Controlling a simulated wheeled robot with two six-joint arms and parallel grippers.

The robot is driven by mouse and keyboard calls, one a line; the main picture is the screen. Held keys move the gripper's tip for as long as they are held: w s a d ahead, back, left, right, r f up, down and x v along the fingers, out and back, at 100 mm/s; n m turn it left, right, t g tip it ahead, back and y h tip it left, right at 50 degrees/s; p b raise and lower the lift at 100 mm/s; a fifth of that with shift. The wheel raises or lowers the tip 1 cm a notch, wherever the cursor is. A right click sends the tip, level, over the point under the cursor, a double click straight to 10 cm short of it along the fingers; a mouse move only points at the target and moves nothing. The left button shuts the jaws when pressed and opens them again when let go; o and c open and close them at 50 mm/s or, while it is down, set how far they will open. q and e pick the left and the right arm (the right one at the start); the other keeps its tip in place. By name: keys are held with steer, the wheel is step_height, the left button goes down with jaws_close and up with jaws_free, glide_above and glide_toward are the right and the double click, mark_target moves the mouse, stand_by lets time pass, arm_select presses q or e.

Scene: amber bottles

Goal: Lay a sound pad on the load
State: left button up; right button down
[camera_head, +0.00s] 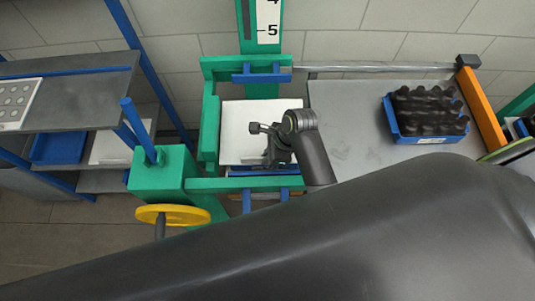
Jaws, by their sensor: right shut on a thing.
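A flat white pad (240,125) lies level inside the green press-like frame (210,120), in the middle of the view. Blue edges of what may be the load (262,171) show just below the pad's near side; the rest is hidden under it. My right gripper (270,148) is over the near right part of the pad and is shut on it; its fingertips are partly hidden by its own body. I cannot tell whether the pad rests fully on what is below. My left gripper is not in view.
A blue crate (432,139) of dark bottles stands on the grey table (350,125) at right. A rack at left holds a white holed sheet (14,103), a blue tray (58,148) and a white sheet (110,148). A yellow handwheel (185,215) juts out in front. My arm covers the foreground.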

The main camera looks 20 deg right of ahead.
steer(key=shift+f, duration=0.55)
steer(key=c, duration=1.5)
jaws_free()
steer(key=shift+r, duration=0.1)
steer(key=b+v, duration=0.1)
steer(key=v, duration=1.1)
